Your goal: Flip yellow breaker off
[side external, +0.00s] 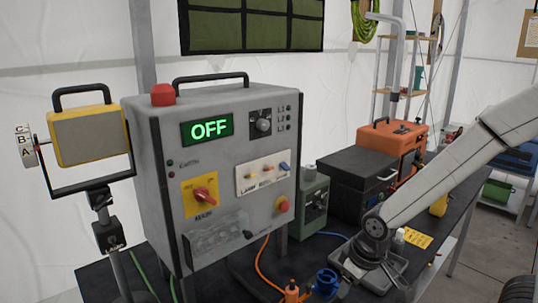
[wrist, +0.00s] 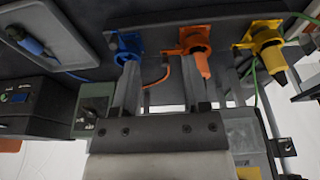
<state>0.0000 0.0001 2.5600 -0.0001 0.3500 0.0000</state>
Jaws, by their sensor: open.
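The grey distribution box (side external: 228,240) stands on the dark table, with a green display (side external: 208,130) reading OFF. On its front, a pale plate (side external: 264,184) carries a yellow breaker (side external: 252,174), an orange-red one (side external: 267,170) and a blue one (side external: 283,167) in a row. The yellow one is leftmost; its lever position is too small to tell. My gripper (side external: 362,270) is low at the right of the box, apart from the breakers. In the wrist view its two fingers (wrist: 160,75) are apart with nothing held between them. The breakers cannot be made out there.
A red-handled rotary switch (side external: 203,195) and a red button (side external: 282,204) flank the plate. Blue (wrist: 127,45), orange (wrist: 195,45) and yellow (wrist: 262,42) connectors lie near my fingers. A grey tray (side external: 400,268), black case (side external: 358,180) and orange case (side external: 400,143) stand right.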

